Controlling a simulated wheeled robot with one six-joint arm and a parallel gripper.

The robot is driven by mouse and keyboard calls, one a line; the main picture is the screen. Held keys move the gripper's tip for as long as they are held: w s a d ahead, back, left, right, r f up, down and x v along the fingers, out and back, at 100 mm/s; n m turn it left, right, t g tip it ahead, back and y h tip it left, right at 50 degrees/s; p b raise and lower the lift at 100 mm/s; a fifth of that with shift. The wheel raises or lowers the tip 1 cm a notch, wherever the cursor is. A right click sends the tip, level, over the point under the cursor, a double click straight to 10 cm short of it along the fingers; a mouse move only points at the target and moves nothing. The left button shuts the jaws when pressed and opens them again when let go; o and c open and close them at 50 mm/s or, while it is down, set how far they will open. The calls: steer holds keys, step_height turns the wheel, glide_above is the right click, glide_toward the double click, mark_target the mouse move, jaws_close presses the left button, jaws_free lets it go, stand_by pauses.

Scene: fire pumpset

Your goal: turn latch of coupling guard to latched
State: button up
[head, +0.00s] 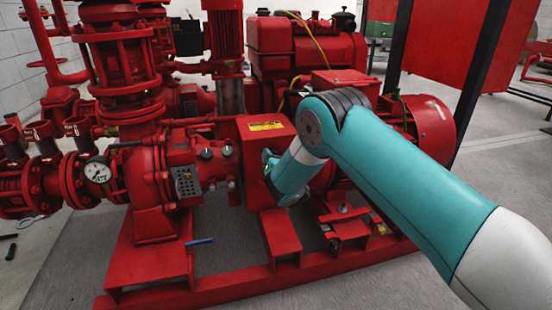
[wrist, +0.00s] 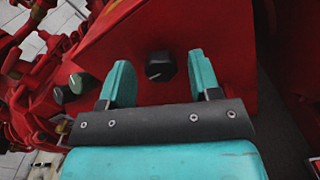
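The coupling guard (head: 262,133) is a red box with a yellow label on top, between the pump and the motor in the head view. In the wrist view the red guard (wrist: 184,35) fills the upper middle. Its latch (wrist: 160,66) is a black round knob with a pale slanted mark. My gripper (wrist: 162,75) is open, with one teal finger on each side of the knob and visible gaps to both. Whether the fingertips touch the guard I cannot tell. In the head view my wrist hides the latch and most of the gripper.
Two knobs, one dark and one greenish (wrist: 76,83), sit left of the gripper in the wrist view. A pressure gauge (head: 98,172) is on the pump at left. The red motor (head: 425,122) stands behind my arm.

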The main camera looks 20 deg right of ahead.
steer(key=c, duration=0.9)
steer(key=shift+m, duration=0.3)
steer(key=m+p, duration=0.1)
steer(key=m, duration=0.2)
steer(key=shift+m, duration=0.3)
steer(key=m+p, duration=0.1)
steer(key=m, duration=0.3)
steer(key=shift+d+f+m, duration=0.1)
steer(key=shift+f+m, duration=0.05)
steer(key=shift+m, duration=0.15)
steer(key=m, duration=0.4)
steer(key=shift+f, duration=0.15)
steer(key=m+b, duration=0.1)
steer(key=m, duration=0.4)
steer(key=shift+s+f, duration=0.1)
